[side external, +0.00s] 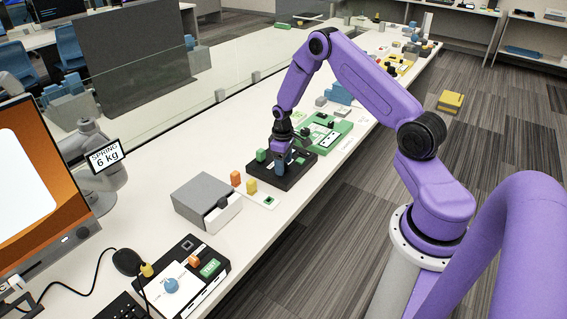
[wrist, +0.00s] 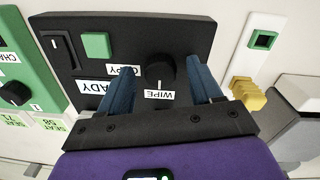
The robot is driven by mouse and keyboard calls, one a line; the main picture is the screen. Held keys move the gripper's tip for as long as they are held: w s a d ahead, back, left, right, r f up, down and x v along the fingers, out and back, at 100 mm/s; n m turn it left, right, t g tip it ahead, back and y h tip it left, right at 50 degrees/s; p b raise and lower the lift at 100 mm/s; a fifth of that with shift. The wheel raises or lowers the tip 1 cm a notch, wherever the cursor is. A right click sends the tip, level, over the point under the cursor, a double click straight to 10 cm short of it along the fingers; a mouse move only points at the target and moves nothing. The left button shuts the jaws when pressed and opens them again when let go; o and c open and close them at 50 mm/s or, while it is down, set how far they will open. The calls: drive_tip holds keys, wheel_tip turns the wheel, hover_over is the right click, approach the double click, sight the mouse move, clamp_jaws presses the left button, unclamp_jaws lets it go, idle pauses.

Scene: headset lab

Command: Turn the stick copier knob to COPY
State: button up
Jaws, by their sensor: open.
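The stick copier (side external: 262,178) is a black box on the bench in the side view. In the wrist view its black panel (wrist: 196,40) carries a round black knob (wrist: 160,72), with a white pointer line towards the WIPE label (wrist: 160,94). The COPY label (wrist: 122,71) is partly hidden by a finger, as is a larger label reading "ADY" (wrist: 95,87). My gripper (wrist: 160,74) is open, with one blue finger on each side of the knob and visible gaps between them. In the side view my gripper (side external: 282,165) is low over the copier.
A green block (wrist: 95,45) and a black rocker switch (wrist: 59,51) are on the copier. A green device (side external: 328,132) stands just behind it. Orange and yellow blocks (side external: 251,187) and a grey box (side external: 204,197) stand nearer the camera.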

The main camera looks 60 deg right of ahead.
drive_tip(key=shift+f, duration=0.15)
drive_tip(key=c, duration=1)
drive_tip(key=shift+c, duration=0.2)
drive_tip(key=shift+m, duration=0.4)
drive_tip(key=m, duration=0.6)
drive_tip(key=shift+w+a, duration=0.1)
drive_tip(key=m, duration=0.7)
drive_tip(key=shift+w+g, duration=0.1)
drive_tip(key=shift+g, duration=0.2)
